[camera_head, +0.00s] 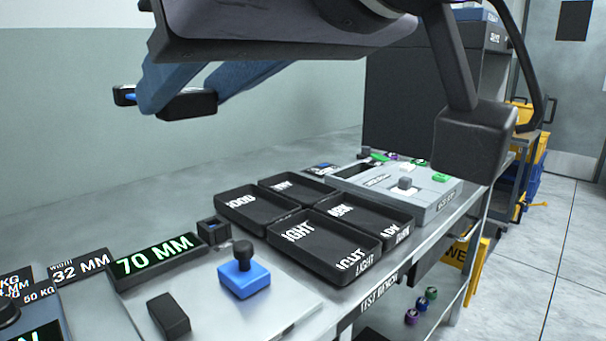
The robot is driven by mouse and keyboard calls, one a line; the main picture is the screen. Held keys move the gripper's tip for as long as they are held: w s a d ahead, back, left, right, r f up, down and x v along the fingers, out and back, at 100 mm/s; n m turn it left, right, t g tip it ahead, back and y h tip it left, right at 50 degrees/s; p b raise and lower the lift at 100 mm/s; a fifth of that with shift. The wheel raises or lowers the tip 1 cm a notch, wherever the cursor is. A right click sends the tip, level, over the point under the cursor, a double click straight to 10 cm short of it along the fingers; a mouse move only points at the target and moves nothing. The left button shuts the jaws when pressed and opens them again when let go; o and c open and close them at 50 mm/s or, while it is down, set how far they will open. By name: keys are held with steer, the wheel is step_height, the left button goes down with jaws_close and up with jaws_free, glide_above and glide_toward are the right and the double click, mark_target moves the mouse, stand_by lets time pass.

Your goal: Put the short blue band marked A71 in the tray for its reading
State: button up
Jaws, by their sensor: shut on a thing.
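My gripper (160,101) is at the upper left, raised well above the bench, with blue fingers and black tips. It is shut on a small blue piece (131,97), probably the blue band, mostly hidden by the tips. No A71 mark can be read. Black trays stand in a cluster at mid-bench: one reads "OOD" (230,213), one behind it has a partly hidden label (267,184), one reads "IGHT" (283,243) and one reads "ARK" (395,214). A display (155,254) reads 70 MM, and another (80,267) reads width 32 MM.
A blue block with a black knob (245,280) and a black block (168,313) sit on a pale plate. A small dark box (213,230) stands behind. A grey panel (430,197) with small coloured pieces lies beyond the trays. The back-left bench is clear.

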step_height(320, 180, up, 43)
steer(key=p, duration=4.1)
steer(key=shift+f, duration=0.2)
step_height(320, 180, down, 58)
steer(key=b, duration=5.7)
steer(key=shift+r+b, duration=0.25)
steer(key=shift+b, duration=0.05)
step_height(320, 180, down, 5)
steer(key=b, duration=0.4)
